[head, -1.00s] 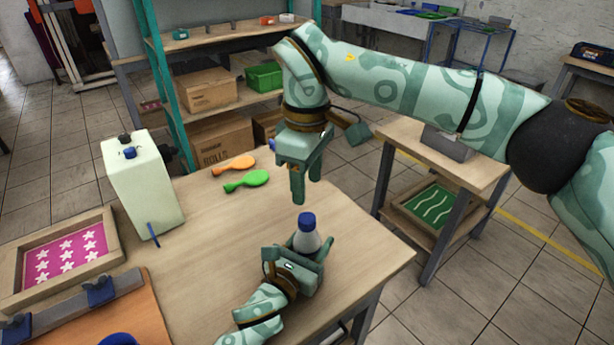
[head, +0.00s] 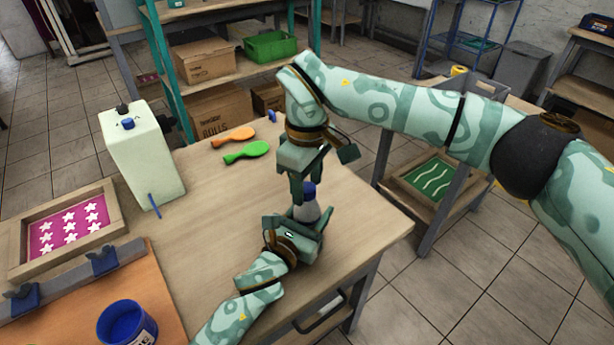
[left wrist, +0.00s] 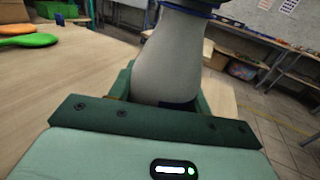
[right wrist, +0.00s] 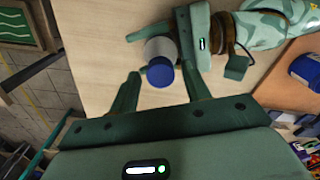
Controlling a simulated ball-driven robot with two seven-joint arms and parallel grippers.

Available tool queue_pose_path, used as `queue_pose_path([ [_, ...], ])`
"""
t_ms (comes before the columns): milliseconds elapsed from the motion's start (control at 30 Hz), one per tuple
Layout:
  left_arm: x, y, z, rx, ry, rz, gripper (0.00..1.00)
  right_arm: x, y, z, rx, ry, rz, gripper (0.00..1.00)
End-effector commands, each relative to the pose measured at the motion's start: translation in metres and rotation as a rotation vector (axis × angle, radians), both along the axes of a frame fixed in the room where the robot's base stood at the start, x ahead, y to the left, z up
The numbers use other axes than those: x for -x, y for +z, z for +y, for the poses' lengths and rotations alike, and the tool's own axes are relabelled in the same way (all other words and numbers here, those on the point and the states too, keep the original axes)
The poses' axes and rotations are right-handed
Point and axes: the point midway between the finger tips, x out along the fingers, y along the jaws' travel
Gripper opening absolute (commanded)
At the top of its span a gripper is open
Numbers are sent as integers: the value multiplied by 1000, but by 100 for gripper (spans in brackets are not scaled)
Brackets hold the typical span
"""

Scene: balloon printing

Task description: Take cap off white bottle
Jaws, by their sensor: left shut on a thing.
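The white bottle (head: 306,211) stands upright near the table's right side, with its blue cap (head: 309,188) on top. My left gripper (head: 308,226) is shut on the bottle's body, low down; the left wrist view shows the grey-white body (left wrist: 172,58) between its fingers. My right gripper (head: 300,190) points down from above, its fingers at about cap height. In the right wrist view the cap (right wrist: 160,73) lies between and just beyond the open fingertips, with a gap visible on each side. The right fingers partly hide the cap in the head view.
A large pale container (head: 143,160) stands at the left. A pink star-print frame (head: 70,232) and a blue tub (head: 127,325) are further left.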

Motion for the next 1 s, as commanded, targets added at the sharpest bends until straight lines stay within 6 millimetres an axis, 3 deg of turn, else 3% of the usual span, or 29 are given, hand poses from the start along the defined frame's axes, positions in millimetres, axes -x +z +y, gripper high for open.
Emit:
queue_pose_path([
  [33,0,0,0,-1,0,0,0,0,0,0,0,0,0,36],
  [167,0,0,0,-1,0,0,0,0,0,0,0,0,0,2],
  [367,0,0,0,-1,0,0,0,0,0,0,1,10,-1,1],
  [467,0,0,0,-1,0,0,0,-1,1,0,1,115,-4,1],
  [567,0,0,0,-1,0,0,0,-1,1,0,2,368,-4,1],
  [1000,0,-1,0,-1,-1,0,0,-2,3,0,8,1848,-6,1],
])
